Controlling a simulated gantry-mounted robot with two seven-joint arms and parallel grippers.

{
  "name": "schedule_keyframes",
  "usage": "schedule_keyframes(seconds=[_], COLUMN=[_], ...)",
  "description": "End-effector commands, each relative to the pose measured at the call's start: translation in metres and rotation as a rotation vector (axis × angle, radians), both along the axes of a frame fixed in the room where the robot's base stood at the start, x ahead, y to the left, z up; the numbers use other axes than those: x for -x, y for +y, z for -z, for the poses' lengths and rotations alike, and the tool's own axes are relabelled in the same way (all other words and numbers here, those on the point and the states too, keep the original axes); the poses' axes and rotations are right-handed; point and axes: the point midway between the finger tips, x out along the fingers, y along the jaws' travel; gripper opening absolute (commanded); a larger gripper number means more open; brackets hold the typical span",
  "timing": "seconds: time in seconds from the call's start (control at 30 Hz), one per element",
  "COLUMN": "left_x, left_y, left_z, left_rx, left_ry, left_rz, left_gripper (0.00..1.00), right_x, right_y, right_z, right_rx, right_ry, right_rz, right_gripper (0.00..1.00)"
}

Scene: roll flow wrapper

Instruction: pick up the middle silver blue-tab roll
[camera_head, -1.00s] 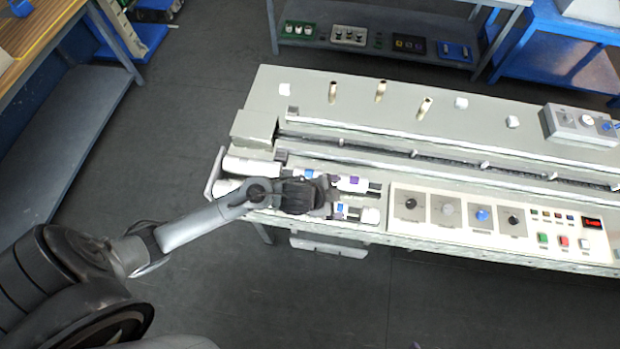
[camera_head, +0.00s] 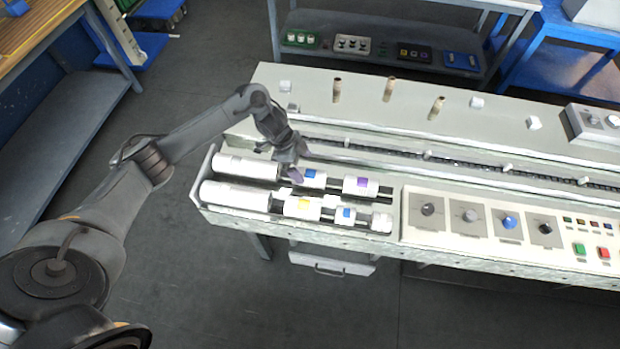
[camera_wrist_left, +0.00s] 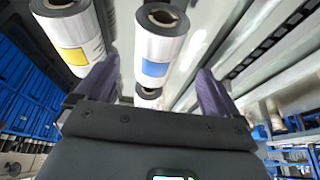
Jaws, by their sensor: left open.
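The silver blue-tab roll (camera_head: 312,180) lies in the middle of the back row, between a long plain roll (camera_head: 248,168) and a purple-tab roll (camera_head: 362,187). My left gripper (camera_head: 295,172) is at the left end of this blue-tab roll, with its fingers pointing down. In the left wrist view the blue-tab roll (camera_wrist_left: 158,52) shows between the two open fingers (camera_wrist_left: 153,72), with its dark-cored end visible. I cannot tell whether the fingers touch it. A yellow-tab roll (camera_wrist_left: 75,45) lies to its left there. My right gripper is not in view.
The front row holds another long roll (camera_head: 235,197), the yellow-tab roll (camera_head: 303,208) and a smaller blue-tab roll (camera_head: 345,216). A control panel (camera_head: 485,222) is to the right. A chain channel (camera_head: 400,155) and upright pegs (camera_head: 388,90) are behind.

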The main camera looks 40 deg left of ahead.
Motion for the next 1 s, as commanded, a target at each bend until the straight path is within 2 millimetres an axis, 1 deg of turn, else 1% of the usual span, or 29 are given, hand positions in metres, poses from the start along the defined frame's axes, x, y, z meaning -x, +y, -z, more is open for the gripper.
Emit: schedule_keyframes(seconds=[0.03, 0.1, 0.27, 0.37, 0.6, 0.7, 1.0], left_x=[-0.001, -0.003, -0.003, -0.004, -0.007, -0.009, -0.010], left_y=[-0.002, -0.004, -0.007, -0.011, -0.025, -0.027, -0.028], left_z=[0.006, 0.011, 0.018, 0.025, 0.053, 0.060, 0.063], left_rx=[0.000, 0.000, 0.000, 0.000, 0.000, -0.002, -0.002], left_ry=[0.001, 0.000, -0.001, 0.000, 0.000, -0.001, -0.002], left_rz=[-0.002, -0.001, 0.000, 0.000, -0.001, 0.000, 0.000], left_gripper=[0.95, 0.95, 0.95, 0.95, 0.95, 0.95, 0.95], right_x=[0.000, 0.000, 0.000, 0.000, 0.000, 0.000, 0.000], right_y=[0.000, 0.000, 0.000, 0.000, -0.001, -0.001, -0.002], right_z=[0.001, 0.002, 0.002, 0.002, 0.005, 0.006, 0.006], right_rx=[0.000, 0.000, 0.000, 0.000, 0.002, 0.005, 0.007], right_ry=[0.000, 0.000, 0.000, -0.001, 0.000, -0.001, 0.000], right_rz=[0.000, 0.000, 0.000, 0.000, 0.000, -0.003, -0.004], right_gripper=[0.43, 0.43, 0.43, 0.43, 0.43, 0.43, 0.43])
